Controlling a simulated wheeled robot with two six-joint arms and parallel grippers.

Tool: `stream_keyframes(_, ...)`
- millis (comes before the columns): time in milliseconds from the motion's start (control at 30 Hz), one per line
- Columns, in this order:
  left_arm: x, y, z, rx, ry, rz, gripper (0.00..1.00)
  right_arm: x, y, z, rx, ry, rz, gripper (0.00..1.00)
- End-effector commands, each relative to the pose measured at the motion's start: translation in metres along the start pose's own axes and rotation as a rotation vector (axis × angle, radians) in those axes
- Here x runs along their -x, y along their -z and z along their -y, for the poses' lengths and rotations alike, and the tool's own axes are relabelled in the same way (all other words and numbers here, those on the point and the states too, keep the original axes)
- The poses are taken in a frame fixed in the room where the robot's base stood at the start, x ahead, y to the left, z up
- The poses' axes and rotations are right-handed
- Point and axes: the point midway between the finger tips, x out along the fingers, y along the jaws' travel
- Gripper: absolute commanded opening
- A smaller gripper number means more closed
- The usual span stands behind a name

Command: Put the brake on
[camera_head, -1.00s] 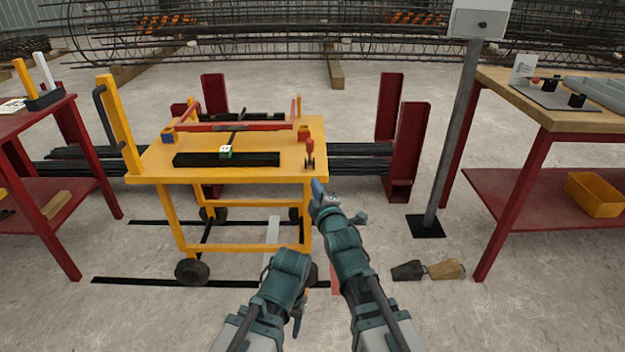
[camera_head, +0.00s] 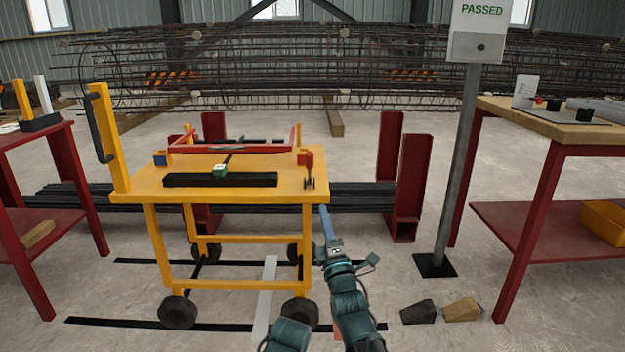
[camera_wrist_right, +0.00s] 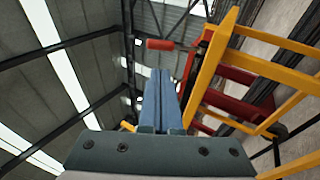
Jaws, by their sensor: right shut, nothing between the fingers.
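The yellow cart (camera_head: 150,180) stands left of centre on its black wheels. A small lever with a red handle (camera_head: 306,160), which looks like the brake, is at the right end of its top. In the right wrist view the red handle (camera_wrist_right: 160,45) shows just beyond the fingertips, with a gap between. My right gripper (camera_head: 325,212) points upward beside the cart's right end, below the lever. Its blue fingers (camera_wrist_right: 160,75) are together and empty. Part of my left arm shows at the bottom edge of the head view; its gripper is out of view.
A grey sign post (camera_head: 458,160) and a table with red legs (camera_head: 530,215) stand to the right. Two wedge chocks (camera_head: 418,312) lie on the floor at lower right. A red steel post (camera_head: 410,185) stands behind the gripper. Another red table (camera_head: 60,150) is at the left.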

Motion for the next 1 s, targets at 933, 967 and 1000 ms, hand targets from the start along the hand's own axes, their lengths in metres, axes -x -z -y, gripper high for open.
stream_keyframes(933,0.046,-0.003,0.005,0.000,0.000,0.002,0.55,-0.095,0.000,-0.002,-0.002,0.002,-0.001,0.00)
stream_keyframes(967,0.049,-0.003,0.005,0.000,0.000,0.002,0.55,-0.101,0.000,-0.002,-0.002,0.002,-0.001,0.00)
stream_keyframes(1000,0.052,-0.003,0.005,0.000,0.000,0.002,0.55,-0.109,0.000,-0.002,-0.002,0.002,-0.001,0.00)
